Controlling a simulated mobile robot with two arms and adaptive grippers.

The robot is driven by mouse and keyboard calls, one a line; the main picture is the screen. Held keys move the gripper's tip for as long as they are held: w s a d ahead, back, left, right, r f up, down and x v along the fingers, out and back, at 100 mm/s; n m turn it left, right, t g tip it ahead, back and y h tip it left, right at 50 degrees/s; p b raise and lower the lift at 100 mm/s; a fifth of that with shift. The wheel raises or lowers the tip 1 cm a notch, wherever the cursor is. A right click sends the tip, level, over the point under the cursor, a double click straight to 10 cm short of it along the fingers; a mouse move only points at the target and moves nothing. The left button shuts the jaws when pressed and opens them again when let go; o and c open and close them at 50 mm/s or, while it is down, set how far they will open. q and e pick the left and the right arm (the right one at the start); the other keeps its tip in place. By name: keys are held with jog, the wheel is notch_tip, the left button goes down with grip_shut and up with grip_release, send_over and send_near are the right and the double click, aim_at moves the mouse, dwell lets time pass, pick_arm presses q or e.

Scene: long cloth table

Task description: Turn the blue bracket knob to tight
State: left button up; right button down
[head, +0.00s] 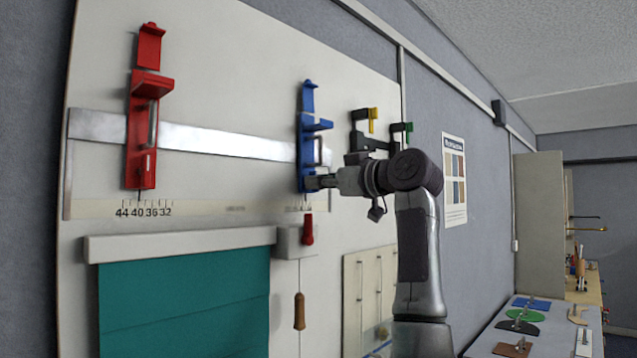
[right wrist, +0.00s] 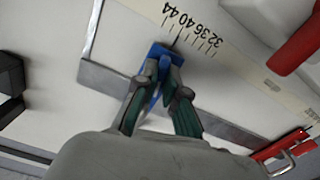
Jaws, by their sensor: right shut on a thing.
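The blue bracket (head: 309,125) sits upright on a horizontal metal rail on the wall board, and its lower part also shows in the right wrist view (right wrist: 160,50). My right gripper (head: 312,183) is at the bracket's lower end, reaching in from the right. In the right wrist view my right gripper (right wrist: 164,72) is shut with a blue part between its fingertips, at the bracket's knob. The fingers hide most of the knob, so I cannot tell how far it is turned. My left gripper is out of view.
A red bracket (head: 141,125) sits on the metal rail (head: 220,142) to the left. A numbered scale strip (head: 190,209) runs below. A grey box with a red lever (head: 308,230) and a hanging cord handle (head: 299,311) are just under the gripper. Black clamps (head: 360,135) hang to the right.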

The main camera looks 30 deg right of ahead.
jog(key=shift+f+m, duration=0.2)
jog(key=shift+m, duration=0.9)
jog(key=c, duration=1.5)
grip_release()
jog(key=shift+d+r, duration=0.1)
jog(key=v, duration=1.2)
